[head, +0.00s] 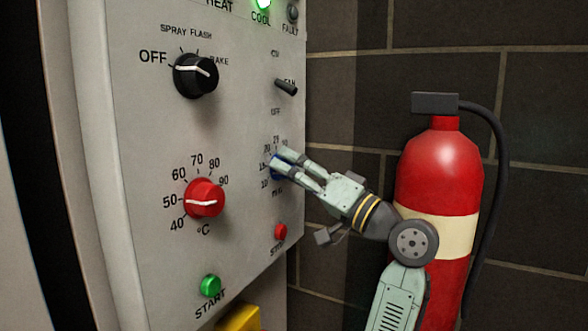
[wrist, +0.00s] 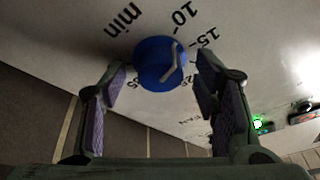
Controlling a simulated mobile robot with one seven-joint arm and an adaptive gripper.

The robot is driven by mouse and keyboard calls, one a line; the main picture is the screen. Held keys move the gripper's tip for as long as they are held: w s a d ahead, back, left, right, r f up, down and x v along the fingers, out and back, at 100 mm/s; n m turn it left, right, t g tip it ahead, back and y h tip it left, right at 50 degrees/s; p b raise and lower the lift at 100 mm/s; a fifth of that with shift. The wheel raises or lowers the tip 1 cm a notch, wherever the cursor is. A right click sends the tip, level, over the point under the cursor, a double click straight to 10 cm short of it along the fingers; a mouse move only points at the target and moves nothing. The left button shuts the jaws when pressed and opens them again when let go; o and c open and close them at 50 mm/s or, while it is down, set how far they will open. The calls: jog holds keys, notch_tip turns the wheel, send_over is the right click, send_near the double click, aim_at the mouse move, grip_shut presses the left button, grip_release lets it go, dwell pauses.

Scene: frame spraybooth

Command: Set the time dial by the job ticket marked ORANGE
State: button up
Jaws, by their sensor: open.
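The blue time dial (wrist: 155,64) sits on the panel among minute marks in the wrist view; 10 and 15 are readable and other numbers are partly hidden. Its pale pointer runs across its face, but I cannot tell exactly which mark it indicates. In the head view the dial (head: 275,169) is mostly hidden behind my fingers. My gripper (wrist: 162,82) is open, with one finger on each side of the dial in the wrist view and gaps visible between. It also shows at the dial in the head view (head: 284,167). No job ticket is in view.
The grey panel (head: 140,130) also carries a black mode knob (head: 195,75), a red temperature knob (head: 204,198), a fan lever (head: 286,88), a green start button (head: 210,286) and a red stop button (head: 280,231). A fire extinguisher (head: 440,170) stands right, behind my arm.

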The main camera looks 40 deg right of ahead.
aim_at(277, 109)
jog(key=c, duration=1.1)
jog(key=n+y+b, duration=0.1)
jog(key=n+b, duration=0.1)
jog(key=n, duration=0.1)
jog(key=shift+w+n+y, duration=0.1)
jog(key=shift+n+y, duration=0.2)
jog(key=shift+c, duration=0.2)
jog(key=o, duration=1.1)
jog(key=shift+o, duration=0.2)
jog(key=shift+r, duration=0.1)
notch_tip(277, 109, up, 10)
jog(key=shift+f, duration=0.1)
